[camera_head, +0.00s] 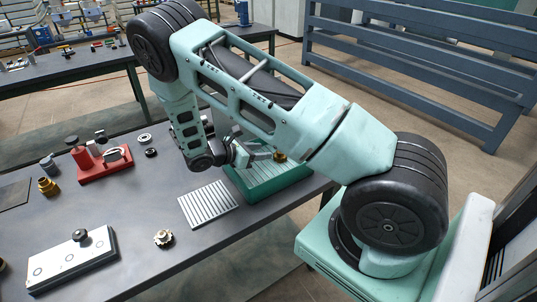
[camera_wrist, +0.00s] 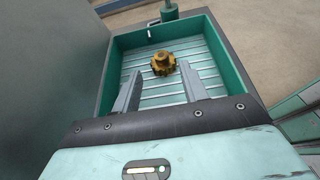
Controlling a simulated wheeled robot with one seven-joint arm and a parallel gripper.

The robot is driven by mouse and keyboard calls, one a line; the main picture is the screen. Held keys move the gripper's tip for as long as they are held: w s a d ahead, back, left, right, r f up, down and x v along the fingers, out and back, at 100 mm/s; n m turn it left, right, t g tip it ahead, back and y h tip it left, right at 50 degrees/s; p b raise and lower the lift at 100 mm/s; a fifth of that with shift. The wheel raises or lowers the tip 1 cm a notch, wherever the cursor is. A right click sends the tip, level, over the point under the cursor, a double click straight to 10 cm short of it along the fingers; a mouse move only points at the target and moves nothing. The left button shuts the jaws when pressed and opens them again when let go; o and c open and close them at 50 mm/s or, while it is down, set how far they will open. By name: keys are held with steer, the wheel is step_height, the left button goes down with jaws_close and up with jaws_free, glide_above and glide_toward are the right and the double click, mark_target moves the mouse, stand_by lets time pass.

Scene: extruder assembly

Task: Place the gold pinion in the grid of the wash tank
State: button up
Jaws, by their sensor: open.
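The wash tank (camera_wrist: 222,62) is a green tray with a slatted grey grid (camera_wrist: 134,70) on its floor. The gold pinion (camera_wrist: 163,63) rests on the grid, a little beyond the fingertips in the wrist view. In the head view the pinion (camera_head: 280,156) shows as a small gold spot over the green tank (camera_head: 272,187), partly behind my arm. My gripper (camera_wrist: 160,88) is open, its two grey fingers apart, with nothing between them. The fingertips point into the tank on the near side of the pinion and look clear of it.
A ribbed metal plate (camera_head: 208,204) lies left of the tank. A silver-gold gear (camera_head: 163,238), a white block with a black knob (camera_head: 72,262) and a red fixture (camera_head: 103,163) stand on the dark table. A green post (camera_wrist: 169,11) rises at the tank's far edge.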

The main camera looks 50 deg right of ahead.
steer(key=s+a+r+m+y, duration=0.2)
steer(key=a+r+y, duration=0.1)
steer(key=a, duration=0.4)
steer(key=s+a+r+m+y, duration=0.1)
steer(key=s+a+r+y, duration=0.15)
steer(key=a, duration=0.45)
steer(key=s+a+r+m+t+y, duration=0.1)
steer(key=s+a+r+m+y, duration=0.1)
steer(key=s+a+r+y, duration=0.2)
steer(key=s+a+r+m+t+y, duration=0.2)
steer(key=s+a+r+y, duration=0.2)
steer(key=s+a+r, duration=0.6)
steer(key=s+a, duration=0.6)
steer(key=shift+a+m, duration=0.3)
steer(key=shift+r, duration=0.1)
steer(key=shift+f+b, duration=0.55)
steer(key=shift+d, duration=0.1)
